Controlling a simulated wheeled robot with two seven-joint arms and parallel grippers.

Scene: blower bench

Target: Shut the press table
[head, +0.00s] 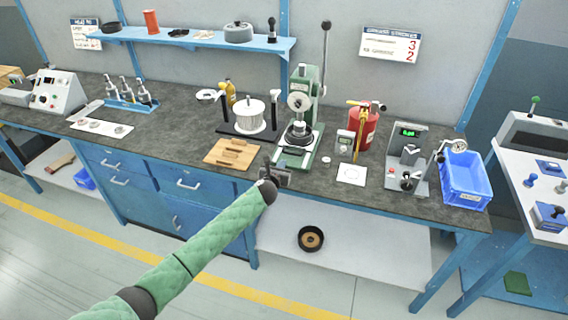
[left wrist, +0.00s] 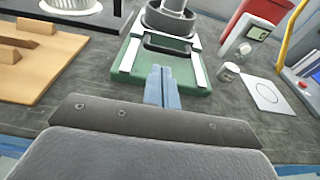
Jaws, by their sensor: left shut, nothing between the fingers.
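The green press (head: 302,95) stands on the bench with its lever up. Its green base (left wrist: 188,82) carries two pale rails. Between the rails lies the press table (left wrist: 153,50), with a dark-framed front part and a dark round piece (left wrist: 170,18) behind it. The round piece also shows in the head view (head: 298,134). My left gripper (head: 270,166) is in front of the press, near the bench's front edge. In the left wrist view its fingers (left wrist: 161,72) are together and empty, pointing at the base's front. Whether they touch it is unclear. My right gripper is not in view.
A wooden board (head: 232,152) lies left of the press, with a white drum on a stand (head: 248,114) behind it. A small meter (head: 345,142), a white card (head: 351,175) and a red canister (head: 365,125) stand or lie to the right.

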